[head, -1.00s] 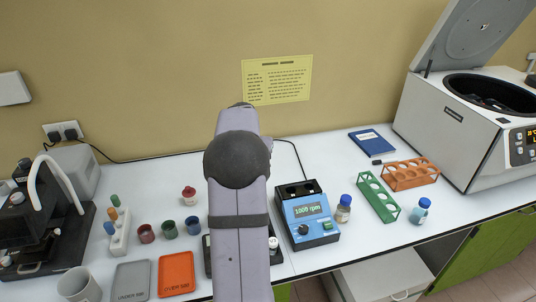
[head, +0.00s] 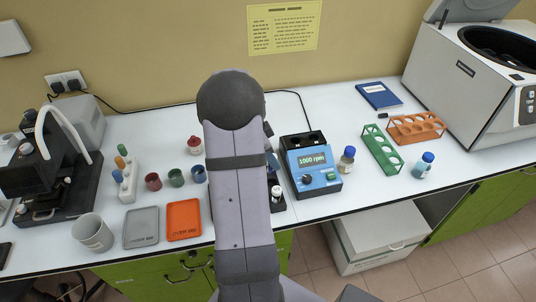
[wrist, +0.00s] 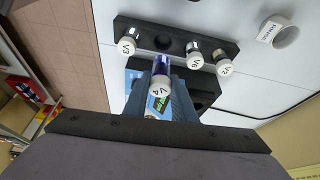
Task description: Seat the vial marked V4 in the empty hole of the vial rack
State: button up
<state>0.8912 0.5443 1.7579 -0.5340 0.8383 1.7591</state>
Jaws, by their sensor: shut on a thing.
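The vial marked V4 (wrist: 160,80) has a white cap and a dark blue body, and shows in the wrist view. My gripper (wrist: 160,92) is shut on it, with a finger on each side. The black vial rack (wrist: 178,37) lies just beyond the vial in that view. Its empty hole (wrist: 163,43) sits between the vial marked V3 (wrist: 127,45) and the vial marked V6 (wrist: 195,58). The vial marked V2 (wrist: 225,67) stands at the right. V4 appears apart from the hole. In the head view my arm hides the gripper and most of the rack.
A blue mixer (head: 312,165) reading 1000 rpm stands right of the rack. Coloured jars, grey (head: 141,228) and orange (head: 184,219) trays are on the left.

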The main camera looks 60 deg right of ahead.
aim_at(272, 169)
jog(key=shift+m+g+y, duration=0.3)
jog(key=shift+m, duration=1)
jog(key=shift+f, duration=0.2)
jog(key=shift+f+b, duration=1)
jog(key=shift+f, duration=0.9)
jog(key=shift+f+b, duration=0.65)
jog(key=shift+b, duration=0.1)
jog(key=shift+f+b, duration=1.2)
jog(key=shift+b, duration=0.85)
jog(key=o, duration=1.4)
jog(key=shift+r, duration=0.1)
